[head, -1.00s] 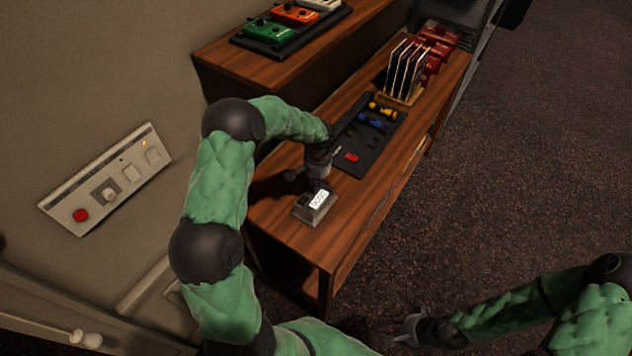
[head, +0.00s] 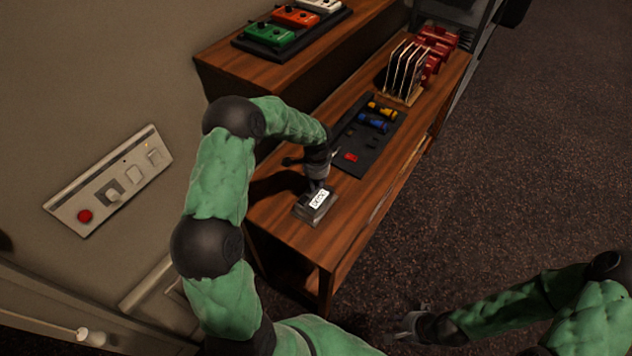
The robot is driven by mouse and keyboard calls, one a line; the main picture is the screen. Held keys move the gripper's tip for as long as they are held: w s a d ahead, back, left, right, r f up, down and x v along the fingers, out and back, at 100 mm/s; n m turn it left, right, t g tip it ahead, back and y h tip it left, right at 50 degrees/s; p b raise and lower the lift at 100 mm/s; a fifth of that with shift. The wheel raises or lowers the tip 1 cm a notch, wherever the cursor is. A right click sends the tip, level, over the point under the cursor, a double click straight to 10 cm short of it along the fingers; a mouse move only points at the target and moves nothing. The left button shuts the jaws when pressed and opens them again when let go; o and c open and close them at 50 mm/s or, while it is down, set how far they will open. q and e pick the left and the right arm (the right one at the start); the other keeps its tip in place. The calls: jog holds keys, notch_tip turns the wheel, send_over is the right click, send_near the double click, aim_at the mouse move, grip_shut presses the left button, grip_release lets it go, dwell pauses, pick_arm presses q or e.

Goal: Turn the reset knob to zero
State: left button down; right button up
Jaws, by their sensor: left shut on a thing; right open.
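A small grey box (head: 308,212) with a white digit display (head: 319,198) sits on the near end of the wooden desk. My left gripper (head: 315,185) points down at the far side of this box and is shut on a small part there, apparently the reset knob. The knob itself is hidden by the fingers, so its angle cannot be seen. The digits are too small to read surely. My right gripper (head: 407,334) is open and empty, low in the picture, off the desk and over the dark floor.
A dark tray (head: 358,145) with yellow, blue and red items lies behind the box. A rack of upright plates (head: 404,72) stands farther back. Green and orange pedals (head: 270,33) sit on the raised shelf. A wall panel (head: 110,180) with a red button is at left.

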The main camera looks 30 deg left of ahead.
pick_arm(q)
jog(key=shift+w, duration=0.1)
dwell(0.3)
jog(key=c, duration=1.1)
grip_release()
jog(key=shift+c, duration=0.2)
jog(key=shift+r, duration=0.1)
notch_tip(320, 180, up, 12)
jog(key=shift+s+d, duration=0.2)
